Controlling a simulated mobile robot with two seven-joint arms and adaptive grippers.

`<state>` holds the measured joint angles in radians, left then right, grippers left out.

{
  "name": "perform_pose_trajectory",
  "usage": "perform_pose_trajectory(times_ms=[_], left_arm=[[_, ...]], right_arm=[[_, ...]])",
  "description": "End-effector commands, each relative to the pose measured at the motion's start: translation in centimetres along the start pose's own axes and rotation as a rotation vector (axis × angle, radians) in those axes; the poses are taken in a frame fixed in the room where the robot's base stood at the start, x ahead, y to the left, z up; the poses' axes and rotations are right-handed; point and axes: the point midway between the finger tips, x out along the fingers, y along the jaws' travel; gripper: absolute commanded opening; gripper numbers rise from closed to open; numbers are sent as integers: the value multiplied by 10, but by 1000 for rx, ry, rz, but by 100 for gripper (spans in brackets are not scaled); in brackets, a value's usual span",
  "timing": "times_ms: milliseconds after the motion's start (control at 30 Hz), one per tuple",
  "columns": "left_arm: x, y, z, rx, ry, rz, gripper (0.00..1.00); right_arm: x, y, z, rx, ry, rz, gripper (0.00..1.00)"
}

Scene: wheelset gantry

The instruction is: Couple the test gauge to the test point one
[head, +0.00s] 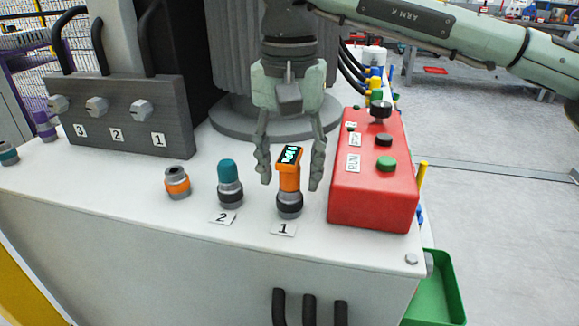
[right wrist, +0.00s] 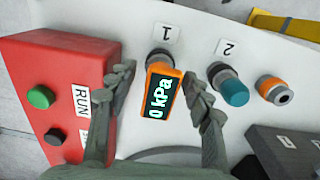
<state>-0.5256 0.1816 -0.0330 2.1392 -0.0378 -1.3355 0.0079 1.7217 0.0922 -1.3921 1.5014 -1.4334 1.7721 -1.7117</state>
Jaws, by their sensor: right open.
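The orange test gauge (head: 289,172) stands upright on the dark ringed fitting of test point one (head: 289,204), behind the label 1. Its lit display reads 0 kPa in the right wrist view (right wrist: 160,105). My right gripper (head: 290,180) points down with its fingers open, one on each side of the gauge, with visible gaps. In the right wrist view the fingertips (right wrist: 160,88) also flank the gauge without touching it. Whether the gauge is locked on the fitting cannot be told. My left gripper is not in view.
Test point two (head: 230,190) with a teal cap stands left of the gauge. An orange-banded fitting (head: 177,181) is further left. A red control box (head: 372,175) with buttons stands close on the right. A grey block (head: 125,115) with numbered ports is at the back left.

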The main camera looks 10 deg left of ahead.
Motion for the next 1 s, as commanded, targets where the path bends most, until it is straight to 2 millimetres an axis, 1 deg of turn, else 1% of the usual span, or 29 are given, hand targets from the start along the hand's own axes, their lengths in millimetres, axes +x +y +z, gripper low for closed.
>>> perform_pose_trajectory(times_ms=[67,167,400,500,600,700,800,1000], left_arm=[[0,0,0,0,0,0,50],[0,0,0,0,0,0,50],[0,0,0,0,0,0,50],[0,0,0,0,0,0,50],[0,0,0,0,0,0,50],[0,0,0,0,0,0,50],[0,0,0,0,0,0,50],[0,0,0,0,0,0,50]], right_arm=[[-5,0,0,0,2,-1,50],[-18,-1,-1,1,4,-2,50],[-69,-1,0,1,3,-2,50],[-89,-1,0,1,3,-1,50],[-104,-1,0,1,2,-1,50],[-114,0,0,0,2,-1,50],[-119,0,0,-1,1,-1,50],[-120,0,0,-1,0,-1,50]])
